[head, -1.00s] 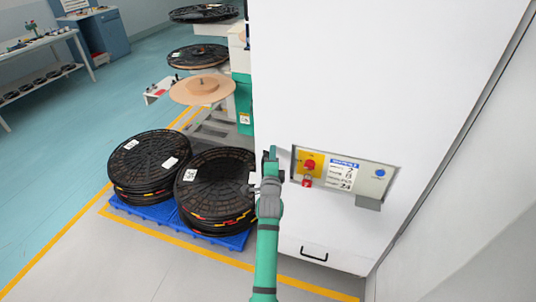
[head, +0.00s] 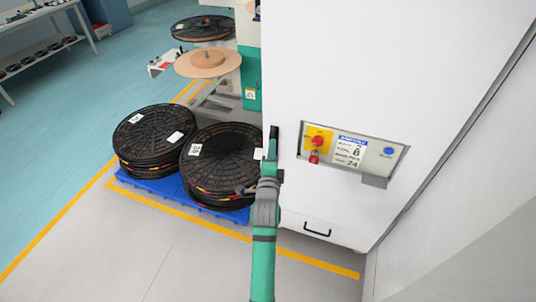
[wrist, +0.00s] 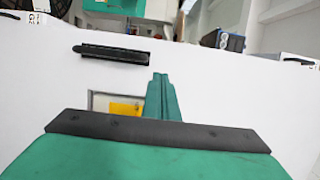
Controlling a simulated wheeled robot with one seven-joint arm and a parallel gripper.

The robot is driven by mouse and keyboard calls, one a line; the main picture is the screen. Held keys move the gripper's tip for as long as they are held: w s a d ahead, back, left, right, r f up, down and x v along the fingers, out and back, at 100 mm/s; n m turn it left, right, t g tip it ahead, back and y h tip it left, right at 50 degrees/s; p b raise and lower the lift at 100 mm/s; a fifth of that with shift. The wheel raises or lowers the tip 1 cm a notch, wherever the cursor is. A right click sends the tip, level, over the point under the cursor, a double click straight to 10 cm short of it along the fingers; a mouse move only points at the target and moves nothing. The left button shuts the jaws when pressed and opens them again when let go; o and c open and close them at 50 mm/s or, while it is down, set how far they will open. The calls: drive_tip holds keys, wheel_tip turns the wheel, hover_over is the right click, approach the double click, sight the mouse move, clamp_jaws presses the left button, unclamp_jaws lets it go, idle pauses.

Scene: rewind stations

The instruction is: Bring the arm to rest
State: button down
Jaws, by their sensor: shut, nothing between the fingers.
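My arm is green with grey joints and reaches up from the bottom of the head view. My gripper (head: 271,143) is at its end, in front of the left part of a white cabinet (head: 390,60), left of the control panel (head: 378,157). In the wrist view the green fingers (wrist: 161,85) are together, with nothing between them. Behind them shows a pale frame with a yellow patch (wrist: 124,109). I cannot tell whether the gripper touches the cabinet.
The panel carries a red switch with a red padlock (head: 315,157). Two stacks of black reels (head: 153,135) (head: 220,155) stand on blue pallets (head: 162,185) left of the arm. A tan disc (head: 208,63) is behind. Grey floor (head: 150,250) is clear at front left.

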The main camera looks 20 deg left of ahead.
drive_tip(key=shift+s+a, duration=0.15)
drive_tip(key=shift+s, duration=0.7)
drive_tip(key=shift+s+a, duration=0.15)
drive_tip(key=shift+s, duration=0.65)
drive_tip(key=s+d+f+n+h, duration=0.1)
drive_tip(key=s+d+f+n, duration=0.2)
drive_tip(key=s+d+f, duration=0.35)
drive_tip(key=s+d+f+n+g, duration=0.1)
drive_tip(key=s+d+f+n, duration=0.2)
drive_tip(key=s, duration=0.6)
drive_tip(key=s+d+f+n+h, duration=0.1)
drive_tip(key=s+d+f+n, duration=0.1)
drive_tip(key=s+d+f, duration=0.35)
drive_tip(key=s+d+r+n+h, duration=0.1)
drive_tip(key=s+d+r+n, duration=0.2)
drive_tip(key=s, duration=1)
drive_tip(key=s+d+r+n+g+h, duration=0.1)
drive_tip(key=s+d+r+n, duration=0.1)
drive_tip(key=s, duration=1.1)
drive_tip(key=shift+d+r+n+h, duration=0.3)
drive_tip(key=shift+d+r+n, duration=0.15)
drive_tip(key=shift+n, duration=0.55)
